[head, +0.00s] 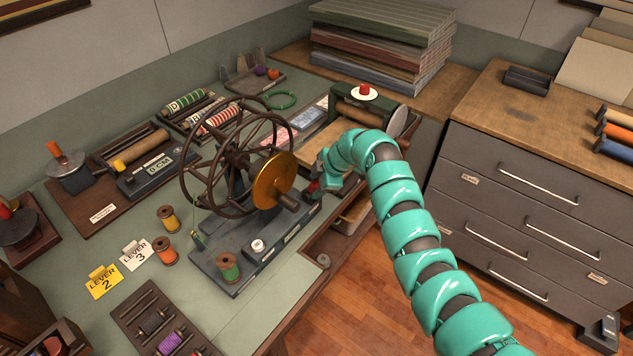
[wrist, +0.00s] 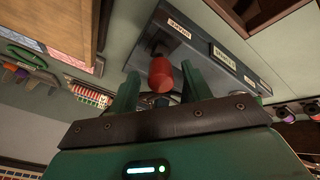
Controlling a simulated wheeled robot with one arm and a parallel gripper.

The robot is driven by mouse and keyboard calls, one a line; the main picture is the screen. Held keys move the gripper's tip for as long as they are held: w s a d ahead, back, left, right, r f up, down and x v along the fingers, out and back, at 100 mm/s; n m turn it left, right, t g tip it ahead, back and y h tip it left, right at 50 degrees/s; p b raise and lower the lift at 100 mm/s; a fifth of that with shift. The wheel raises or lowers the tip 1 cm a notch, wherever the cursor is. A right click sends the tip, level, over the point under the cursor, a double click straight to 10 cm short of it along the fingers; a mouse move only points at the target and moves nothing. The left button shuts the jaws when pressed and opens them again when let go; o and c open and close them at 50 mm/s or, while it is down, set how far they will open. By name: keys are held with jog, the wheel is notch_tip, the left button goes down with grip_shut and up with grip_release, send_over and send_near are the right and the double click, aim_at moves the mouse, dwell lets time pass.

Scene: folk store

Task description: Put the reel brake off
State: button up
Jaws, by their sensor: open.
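The reel is a dark spoked wheel (head: 238,150) with a brass disc (head: 273,181), on a grey base (head: 222,272). The brake lever's red knob (wrist: 161,76) stands at the end of the base, by a small label plate (wrist: 179,29) too blurred to read surely. A bit of red shows beside my gripper (head: 328,178) in the head view. In the wrist view, my gripper (wrist: 159,84) is open, with one green finger on each side of the knob. Whether either finger touches it I cannot tell. The lever's stem is mostly hidden.
A roller press (head: 370,112) with a red-topped white dish stands just behind my gripper. Yellow and white lever cards (head: 103,282) lie at left. A drawer cabinet (head: 530,200) stands at right, with open floor before it.

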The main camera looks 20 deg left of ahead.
jog(key=shift+a+f, duration=0.1)
jog(key=shift+f, duration=0.2)
grip_shut()
